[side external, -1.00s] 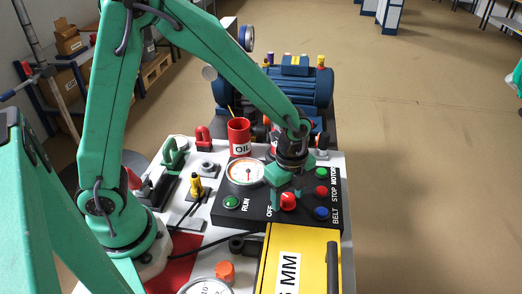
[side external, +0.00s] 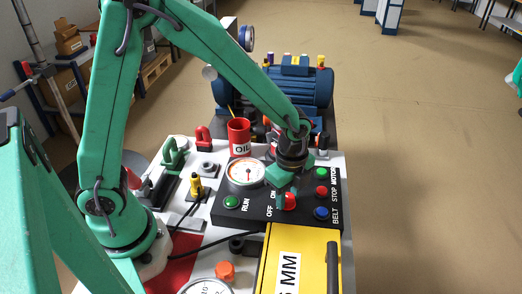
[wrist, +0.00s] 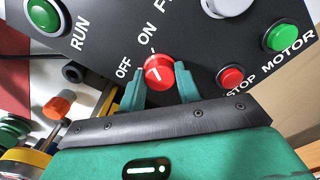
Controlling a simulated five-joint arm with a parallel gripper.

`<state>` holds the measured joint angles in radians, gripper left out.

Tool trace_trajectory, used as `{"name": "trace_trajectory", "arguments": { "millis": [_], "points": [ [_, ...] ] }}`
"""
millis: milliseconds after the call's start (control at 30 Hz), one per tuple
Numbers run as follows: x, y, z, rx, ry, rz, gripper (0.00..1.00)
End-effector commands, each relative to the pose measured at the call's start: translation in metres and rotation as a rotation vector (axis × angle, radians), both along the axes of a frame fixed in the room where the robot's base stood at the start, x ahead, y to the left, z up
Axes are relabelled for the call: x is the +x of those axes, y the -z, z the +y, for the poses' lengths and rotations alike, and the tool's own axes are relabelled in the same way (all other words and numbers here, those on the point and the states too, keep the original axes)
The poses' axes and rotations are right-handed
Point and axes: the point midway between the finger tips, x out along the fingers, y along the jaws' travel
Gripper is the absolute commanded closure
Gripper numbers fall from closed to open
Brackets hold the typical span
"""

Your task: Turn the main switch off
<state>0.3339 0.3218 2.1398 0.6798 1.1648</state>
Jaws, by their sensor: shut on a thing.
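The main switch is a red round knob (wrist: 157,72) with a white mark, on the black control panel (wrist: 205,55). The words OFF and ON are printed beside it. The knob also shows in the side view (side external: 290,202), partly covered by my gripper. My gripper (wrist: 160,86) has one finger on each side of the knob and is shut on it. In the side view my gripper (side external: 286,194) points down at the panel. I cannot tell for certain which word the white mark points at.
A green RUN button (wrist: 44,14), a red STOP button (wrist: 231,77) and a green MOTOR button (wrist: 281,37) surround the knob. A round gauge (side external: 246,172), a red OIL cup (side external: 239,138) and a yellow cover (side external: 300,255) stand close by.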

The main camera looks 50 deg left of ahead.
Motion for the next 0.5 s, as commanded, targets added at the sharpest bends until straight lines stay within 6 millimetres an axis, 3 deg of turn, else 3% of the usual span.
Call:
{"name": "trace_trajectory", "arguments": {
  "millis": [500],
  "points": [
    [-0.0003, 0.0, 0.0001, 0.001, -0.414, 0.001, 0.9]
  ]
}}
